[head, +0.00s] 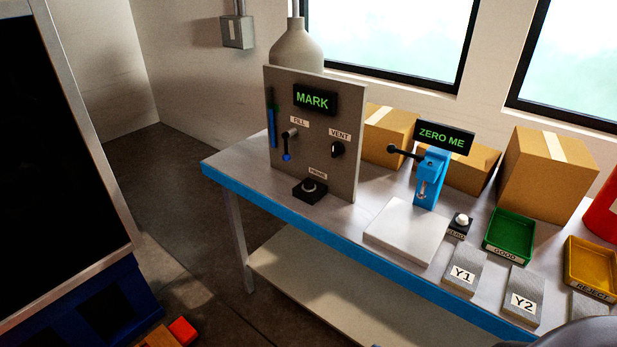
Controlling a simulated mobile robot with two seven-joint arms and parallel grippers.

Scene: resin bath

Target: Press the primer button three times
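The primer button (309,186) is a dark round button on a black box at the foot of the grey upright panel (345,108). A small label above it appears to read PRIME. The panel stands on the left part of the workbench and its display (313,99) reads MARK in green. The button's top is unobstructed, and nothing touches it. Neither of my grippers shows in the head view. A dark rounded shape at the bottom right edge may be part of my arm.
The panel also carries a FILL lever (288,144) and a VENT knob (337,150). To the right stand a blue press (431,178) with a ZERO ME display, a white plate (405,231), a green tray (509,236) and cardboard boxes (545,175).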

